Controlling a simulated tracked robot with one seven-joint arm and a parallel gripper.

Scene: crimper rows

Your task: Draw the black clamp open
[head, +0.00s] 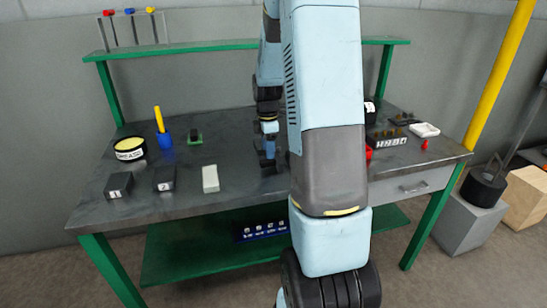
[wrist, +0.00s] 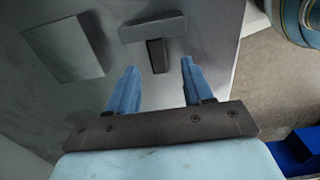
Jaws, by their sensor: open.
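In the wrist view, a dark T-shaped piece, which looks like the black clamp (wrist: 152,27), lies just beyond my gripper. Its wide bar lies across the top and its short stem (wrist: 158,57) points back toward the gap between my fingers. My gripper (wrist: 159,68) is open, its two blue fingers apart on either side of the stem's line; I cannot tell whether they touch it. In the head view my gripper (head: 268,160) is low over the middle of the workbench, and my arm hides the clamp there.
A grey block (wrist: 65,47) lies left of the clamp in the wrist view. On the workbench (head: 238,208) are black blocks marked 1 (head: 119,186) and 2 (head: 165,179), a pale block (head: 210,179), a blue cup (head: 166,139) and a yellow-rimmed tub (head: 130,148).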

